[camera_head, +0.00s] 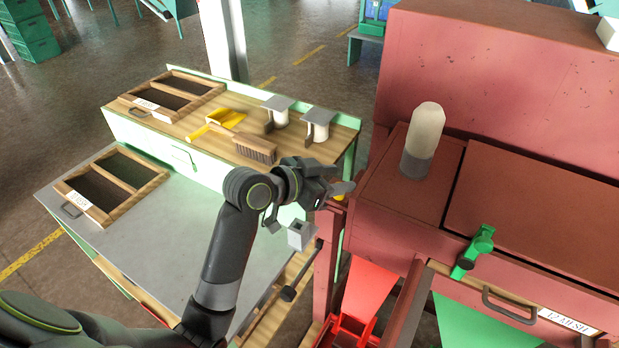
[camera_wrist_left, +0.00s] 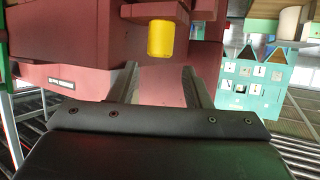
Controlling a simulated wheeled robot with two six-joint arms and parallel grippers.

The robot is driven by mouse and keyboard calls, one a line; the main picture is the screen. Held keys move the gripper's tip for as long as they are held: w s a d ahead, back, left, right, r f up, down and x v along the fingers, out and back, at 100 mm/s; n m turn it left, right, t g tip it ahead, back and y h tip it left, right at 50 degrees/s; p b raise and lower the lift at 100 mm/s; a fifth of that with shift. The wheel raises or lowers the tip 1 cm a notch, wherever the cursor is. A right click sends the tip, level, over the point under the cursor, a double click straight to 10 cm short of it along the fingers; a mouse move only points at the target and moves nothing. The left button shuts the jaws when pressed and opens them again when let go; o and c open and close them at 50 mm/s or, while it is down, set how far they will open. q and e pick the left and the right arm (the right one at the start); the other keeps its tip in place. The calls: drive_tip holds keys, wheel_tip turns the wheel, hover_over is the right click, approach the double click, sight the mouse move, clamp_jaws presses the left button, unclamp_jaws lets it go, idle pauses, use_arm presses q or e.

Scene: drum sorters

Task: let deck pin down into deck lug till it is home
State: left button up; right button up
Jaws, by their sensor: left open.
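A yellow cylindrical piece, which looks like the deck pin, shows in the head view (camera_head: 343,188) just past my left gripper's fingers, at the red frame. In the left wrist view this yellow piece (camera_wrist_left: 160,38) is against a dark red block (camera_wrist_left: 155,11), which may be the deck lug. How deep the pin sits in it cannot be told. My left gripper (camera_head: 328,186) is open, and its two fingers (camera_wrist_left: 160,82) stand apart with nothing between them. The yellow piece appears beyond the fingertips, not gripped. My right gripper is not in view.
A red machine (camera_head: 500,85) fills the right, with a grey-and-white cylinder (camera_head: 424,140) on top and a green clamp-like part (camera_head: 474,252) on its front. A wooden bench (camera_head: 200,105) holds a brush (camera_head: 254,149). A small grey square piece (camera_head: 301,235) is below my gripper.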

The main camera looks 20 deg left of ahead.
use_arm(q)
drive_tip(key=p+v, duration=0.1)
drive_tip(key=v, duration=1.6)
drive_tip(key=shift+p, duration=0.35)
drive_tip(key=shift+s, duration=0.1)
idle(0.6)
